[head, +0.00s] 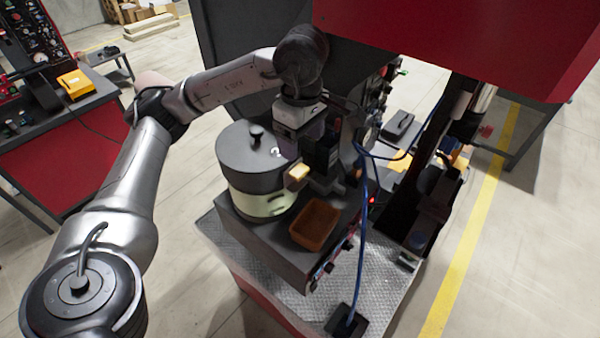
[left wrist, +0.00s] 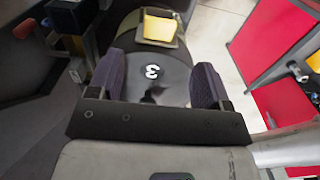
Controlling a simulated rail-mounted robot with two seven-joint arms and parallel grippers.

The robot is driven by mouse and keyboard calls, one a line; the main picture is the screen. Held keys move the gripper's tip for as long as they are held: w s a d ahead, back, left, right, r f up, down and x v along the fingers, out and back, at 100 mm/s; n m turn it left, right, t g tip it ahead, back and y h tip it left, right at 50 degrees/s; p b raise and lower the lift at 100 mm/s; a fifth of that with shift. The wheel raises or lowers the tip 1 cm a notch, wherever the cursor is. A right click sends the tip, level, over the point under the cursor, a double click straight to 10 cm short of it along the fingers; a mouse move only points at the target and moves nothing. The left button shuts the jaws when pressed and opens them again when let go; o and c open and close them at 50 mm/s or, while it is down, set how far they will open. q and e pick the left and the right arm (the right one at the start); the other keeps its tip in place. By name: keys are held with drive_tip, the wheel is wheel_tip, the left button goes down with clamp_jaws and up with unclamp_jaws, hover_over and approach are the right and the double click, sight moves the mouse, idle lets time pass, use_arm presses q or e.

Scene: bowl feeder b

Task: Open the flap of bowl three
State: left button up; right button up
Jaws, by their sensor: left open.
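Bowl three is a pale round bowl (head: 262,203) with a dark lid (head: 235,150) and a black knob. A white 3 shows on the lid (left wrist: 175,75) in the left wrist view. A pale yellow piece (head: 298,172), which looks like the flap, sits at the lid's edge; it also shows in the left wrist view (left wrist: 160,28), beyond my fingers. I cannot tell how far it stands open. My left gripper (left wrist: 160,85) is open and empty above the lid, with the 3 between its fingers. In the head view it is partly hidden among dark machine parts. My right gripper is not in view.
A brown tray (head: 315,224) stands on the dark feeder base beside the bowl. A blue cable (head: 362,240) hangs right of it. A red housing (head: 460,40) overhangs from the top right. Machine parts crowd the gripper's right; floor is clear left of the bowl.

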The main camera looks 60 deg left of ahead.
sight(301, 171)
use_arm(q)
drive_tip(key=shift+f, duration=4)
drive_tip(key=c, duration=0.9)
